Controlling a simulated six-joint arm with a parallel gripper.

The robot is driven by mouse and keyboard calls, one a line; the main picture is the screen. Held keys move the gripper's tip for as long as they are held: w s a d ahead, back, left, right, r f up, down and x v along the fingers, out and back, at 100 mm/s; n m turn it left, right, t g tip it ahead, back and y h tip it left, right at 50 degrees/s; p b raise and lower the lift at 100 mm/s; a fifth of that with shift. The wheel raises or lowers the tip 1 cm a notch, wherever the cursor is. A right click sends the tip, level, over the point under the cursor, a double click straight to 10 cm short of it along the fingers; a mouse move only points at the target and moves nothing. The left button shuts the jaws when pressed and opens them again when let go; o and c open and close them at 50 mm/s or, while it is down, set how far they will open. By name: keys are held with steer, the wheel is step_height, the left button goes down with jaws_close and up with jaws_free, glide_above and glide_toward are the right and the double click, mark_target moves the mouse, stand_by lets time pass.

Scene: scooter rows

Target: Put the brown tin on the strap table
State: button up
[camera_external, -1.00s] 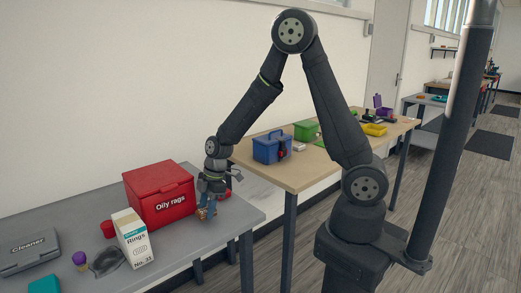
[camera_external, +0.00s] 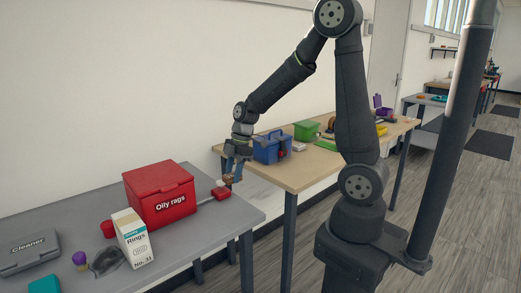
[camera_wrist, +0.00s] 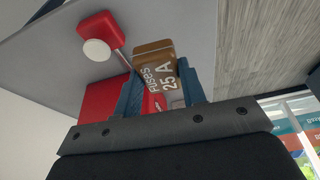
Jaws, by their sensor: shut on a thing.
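The brown tin (camera_wrist: 155,62), marked "Fuses 25 A", is between the blue fingers of my gripper (camera_wrist: 165,90) in the wrist view. In the external view my gripper (camera_external: 234,170) is shut on the tin (camera_external: 232,179), held in the air above the right end of the grey table (camera_external: 200,235). The wood-topped table (camera_external: 285,173) stands just to the right, beyond a gap. No strap can be made out clearly, so I cannot tell which table is the strap table.
A red "Oily rags" box (camera_external: 160,195), a white "Rings" box (camera_external: 133,238) and a red tool (camera_external: 221,193) are on the grey table.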

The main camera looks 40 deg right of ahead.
step_height(320, 180, up, 10)
steer(key=w+d+m+t, duration=0.1)
steer(key=w+d+m, duration=0.25)
steer(key=d, duration=0.85)
steer(key=w+d+m+t, duration=0.1)
steer(key=w+d+m, duration=0.25)
steer(key=d, duration=0.85)
steer(key=s+d+m+h, duration=0.1)
steer(key=s+d+m, duration=0.3)
steer(key=d, duration=0.7)
steer(key=s+d+m+t+h, duration=0.1)
steer(key=s+d+m, duration=0.3)
steer(key=d, duration=0.7)
steer(key=s+d+m+h, duration=0.1)
steer(key=s+d+m, duration=0.3)
steer(key=d, duration=0.7)
steer(key=n, duration=0.2)
glide_toward(312, 154)
steer(key=shift+w+a+f, duration=0.25)
steer(key=shift+w+f, duration=0.35)
steer(key=shift+f, duration=0.15)
steer(key=shift+w+a+f, duration=0.1)
steer(key=shift+w+f, duration=0.15)
steer(key=shift+f, duration=1.9)
